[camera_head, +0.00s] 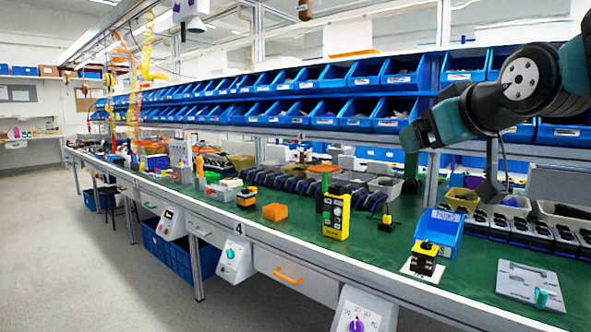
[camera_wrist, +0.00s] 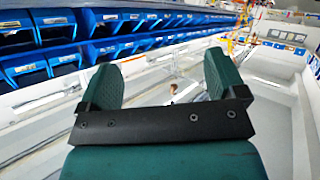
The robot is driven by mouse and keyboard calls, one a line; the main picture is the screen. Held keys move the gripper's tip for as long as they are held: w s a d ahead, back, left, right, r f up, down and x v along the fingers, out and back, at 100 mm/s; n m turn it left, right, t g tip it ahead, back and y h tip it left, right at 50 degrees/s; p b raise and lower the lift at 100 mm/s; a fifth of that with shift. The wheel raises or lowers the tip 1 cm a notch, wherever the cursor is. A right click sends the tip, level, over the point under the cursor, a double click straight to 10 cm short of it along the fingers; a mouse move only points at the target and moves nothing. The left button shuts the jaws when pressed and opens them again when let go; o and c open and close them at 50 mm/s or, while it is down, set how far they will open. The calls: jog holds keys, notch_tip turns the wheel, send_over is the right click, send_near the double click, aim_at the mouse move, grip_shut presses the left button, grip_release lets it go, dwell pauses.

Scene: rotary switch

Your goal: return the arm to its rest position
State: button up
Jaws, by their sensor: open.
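My arm reaches in from the upper right of the head view, above the green workbench (camera_head: 375,240). My gripper (camera_head: 409,138) is at its left end, well above the bench and in front of the blue bins. In the wrist view, the two teal fingers of my gripper (camera_wrist: 163,78) stand apart with nothing between them. A yellow and black rotary switch (camera_head: 425,258) stands upright on a white plate at the bench's front edge, below my gripper and clear of it. Its knob is too small to read.
Two rows of blue bins (camera_head: 368,75) run along the back, close behind my arm. A blue tray (camera_head: 438,232), a yellow control box (camera_head: 336,215) and a grey plate (camera_head: 528,284) sit on the bench. The floor (camera_head: 100,240) at left is open.

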jog(key=s+a+f+n+g+y, duration=0.1)
jog(key=s+a+f+g, duration=0.25)
jog(key=s+f, duration=0.35)
jog(key=s+a+f+n+g+y, duration=0.1)
jog(key=s+a+f+g, duration=0.1)
jog(key=s+f+g, duration=0.45)
jog(key=s+a+f+n+g, duration=0.15)
jog(key=s+f+g, duration=0.25)
jog(key=s+f, duration=0.7)
notch_tip(320, 180, up, 14)
jog(key=p, duration=1.2)
jog(key=shift+s+m, duration=0.35)
jog(key=shift+s, duration=0.05)
jog(key=shift+a, duration=0.1)
jog(key=shift+c, duration=0.3)
